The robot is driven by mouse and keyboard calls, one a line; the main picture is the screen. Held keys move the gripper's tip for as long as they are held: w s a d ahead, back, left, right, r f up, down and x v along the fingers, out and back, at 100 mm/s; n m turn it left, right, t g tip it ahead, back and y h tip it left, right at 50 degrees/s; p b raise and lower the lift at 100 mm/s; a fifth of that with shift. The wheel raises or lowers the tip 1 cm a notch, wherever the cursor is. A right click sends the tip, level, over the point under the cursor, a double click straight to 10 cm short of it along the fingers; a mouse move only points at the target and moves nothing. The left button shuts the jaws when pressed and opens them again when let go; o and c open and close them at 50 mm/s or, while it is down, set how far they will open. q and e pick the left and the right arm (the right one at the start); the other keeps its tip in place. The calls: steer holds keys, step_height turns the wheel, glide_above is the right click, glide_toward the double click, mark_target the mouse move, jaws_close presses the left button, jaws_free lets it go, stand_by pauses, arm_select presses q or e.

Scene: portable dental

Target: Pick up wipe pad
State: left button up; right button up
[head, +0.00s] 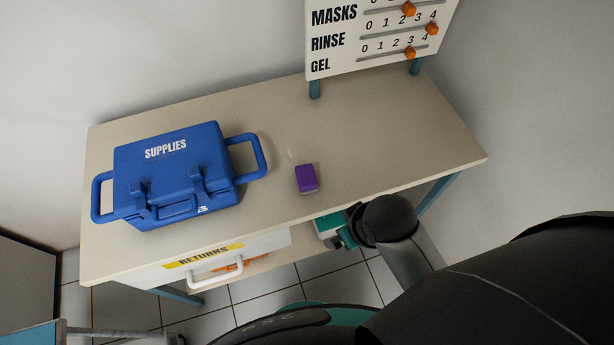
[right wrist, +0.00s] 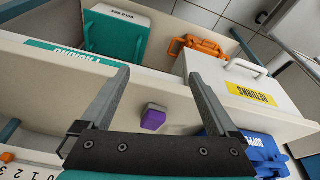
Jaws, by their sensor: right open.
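A small purple block (head: 307,178), which looks like the wipe pad, lies on the beige tabletop to the right of the blue supplies case. It also shows in the right wrist view (right wrist: 153,117), between my right gripper's fingers in the picture. My right gripper (right wrist: 158,73) is open, and its jaws hold nothing. It is apart from the purple block, as far as the views show. In the head view my right arm comes in from the lower right, and its fingers cannot be made out there. My left gripper is not in view.
The blue supplies case (head: 170,172) stands on the left of the beige table (head: 400,130). A score board (head: 380,40) stands at the back. The returns drawer (head: 215,257) is at the front. A teal box (right wrist: 117,32) and an orange case (right wrist: 198,46) are below. The right tabletop is clear.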

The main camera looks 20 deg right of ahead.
steer(key=w+a+r+n+y, duration=0.1)
steer(key=w+a+r+n, duration=0.3)
steer(key=a+r+n, duration=0.15)
step_height(320, 180, up, 6)
steer(key=f+n+g+h, duration=0.1)
steer(key=n+g+h, duration=0.15)
steer(key=n, duration=2.45)
glide_above(307, 175)
steer(key=shift+g+y, duration=0.35)
steer(key=shift+y, duration=0.1)
step_height(307, 175, down, 14)
steer(key=b, duration=0.3)
steer(key=shift+a, duration=0.1)
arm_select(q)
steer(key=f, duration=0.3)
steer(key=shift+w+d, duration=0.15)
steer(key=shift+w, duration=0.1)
arm_select(e)
steer(key=shift+c, duration=0.3)
steer(key=c, duration=1.4)
